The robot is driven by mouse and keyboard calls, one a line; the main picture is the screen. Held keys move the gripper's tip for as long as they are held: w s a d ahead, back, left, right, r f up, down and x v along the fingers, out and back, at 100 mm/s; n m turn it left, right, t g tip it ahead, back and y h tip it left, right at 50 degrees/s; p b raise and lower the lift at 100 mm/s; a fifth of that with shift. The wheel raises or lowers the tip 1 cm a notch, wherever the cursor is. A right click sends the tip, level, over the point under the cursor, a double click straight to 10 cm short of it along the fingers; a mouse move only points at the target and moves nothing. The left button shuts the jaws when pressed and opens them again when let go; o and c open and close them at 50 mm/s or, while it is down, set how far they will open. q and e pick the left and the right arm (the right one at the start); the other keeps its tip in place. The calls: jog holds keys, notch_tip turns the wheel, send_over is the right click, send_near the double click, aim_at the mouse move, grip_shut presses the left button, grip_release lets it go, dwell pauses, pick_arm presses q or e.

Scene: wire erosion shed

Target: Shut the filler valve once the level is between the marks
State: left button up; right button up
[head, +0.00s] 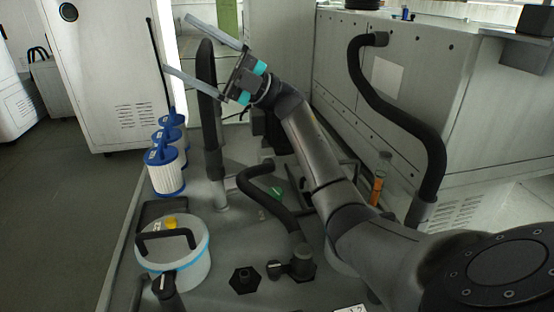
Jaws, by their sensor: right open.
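A clear upright sight tube (378,185) stands beside the grey machine, with orange liquid in its lower part and a clear section above. I cannot make out its marks at this size. A black valve-like fitting (298,263) sits on the deck in front. A small green part (277,193) lies further back, partly behind a black hose. I cannot tell which of these is the filler valve, or whether it is open. My right gripper (175,42) is open and empty, raised at the upper left, well away from the tube and fittings. My left gripper is out of view.
A white bucket (190,268) with a blue band and black handle stands front left. Several white-and-blue filter cartridges (168,178) line the left edge. A thick black hose (375,95) bends down the machine at right. My right arm crosses the middle and hides part of the deck.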

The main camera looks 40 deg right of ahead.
notch_tip(320, 180, down, 11)
jog(key=w+n+h, duration=0.2)
jog(key=n+h, duration=0.1)
jog(key=h, duration=0.5)
jog(key=n+g+h+b, duration=0.1)
jog(key=n+g+h, duration=0.25)
jog(key=h, duration=1.15)
send_near(276, 191)
jog(key=shift+m, duration=0.35)
jog(key=b+x, duration=0.6)
jog(key=x, duration=0.1)
jog(key=shift+a, duration=0.1)
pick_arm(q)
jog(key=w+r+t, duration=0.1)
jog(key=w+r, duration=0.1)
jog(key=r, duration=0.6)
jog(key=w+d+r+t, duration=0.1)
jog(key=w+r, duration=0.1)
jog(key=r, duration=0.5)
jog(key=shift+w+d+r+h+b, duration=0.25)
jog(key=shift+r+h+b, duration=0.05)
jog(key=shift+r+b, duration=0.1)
pick_arm(e)
jog(key=shift+x, duration=0.75)
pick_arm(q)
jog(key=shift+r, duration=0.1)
pick_arm(e)
jog(key=shift+g, duration=0.25)
jog(key=c, duration=1.4)
